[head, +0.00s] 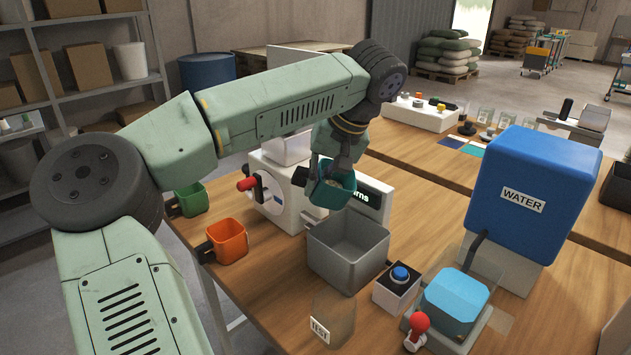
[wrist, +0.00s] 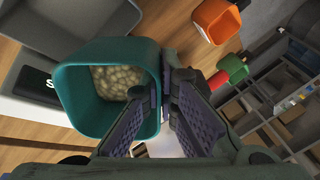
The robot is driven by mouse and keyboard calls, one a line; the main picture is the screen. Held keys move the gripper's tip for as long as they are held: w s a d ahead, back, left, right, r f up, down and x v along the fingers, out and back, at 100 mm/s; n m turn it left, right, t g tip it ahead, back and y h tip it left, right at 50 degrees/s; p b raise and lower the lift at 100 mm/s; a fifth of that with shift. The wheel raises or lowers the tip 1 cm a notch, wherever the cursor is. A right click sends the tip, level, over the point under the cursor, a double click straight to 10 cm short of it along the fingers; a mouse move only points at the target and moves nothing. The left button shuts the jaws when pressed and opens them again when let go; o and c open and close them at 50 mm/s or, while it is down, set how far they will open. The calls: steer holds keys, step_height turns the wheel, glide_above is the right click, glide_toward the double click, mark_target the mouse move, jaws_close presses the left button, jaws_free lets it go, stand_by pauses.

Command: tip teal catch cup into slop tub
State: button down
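My gripper (head: 343,160) is shut on the teal catch cup (head: 334,193), pinching it at one side. The cup is held in the air and looks roughly upright, perhaps slightly tilted. In the wrist view the cup (wrist: 84,104) shows its open mouth, with pale, lumpy contents inside; the gripper fingers (wrist: 166,82) meet at its right side. The grey slop tub (head: 340,266) stands on the table below the cup in the head view and looks empty. Part of the tub (wrist: 62,32) shows at the wrist view's upper left, partly hidden by the cup.
A green cup (head: 193,199) and an orange cup (head: 229,243) sit left of the tub. A white machine with a red handle (head: 247,184) and a partly hidden sign (head: 367,200) stand behind. A blue-button box (head: 397,287) and blue water tank (head: 530,190) are right.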

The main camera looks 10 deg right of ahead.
steer(key=shift+r, duration=0.15)
steer(key=shift+t+y, duration=0.3)
steer(key=shift+d+r+t+y, duration=0.1)
steer(key=shift+r+t+y, duration=0.2)
steer(key=shift+t, duration=0.1)
steer(key=shift+s+r+t+y, duration=0.1)
steer(key=shift+t+y, duration=0.3)
steer(key=shift+y, duration=0.1)
steer(key=shift+s+d+r+t+y, duration=0.1)
steer(key=shift+r+t+y, duration=0.05)
steer(key=shift+t+y, duration=0.2)
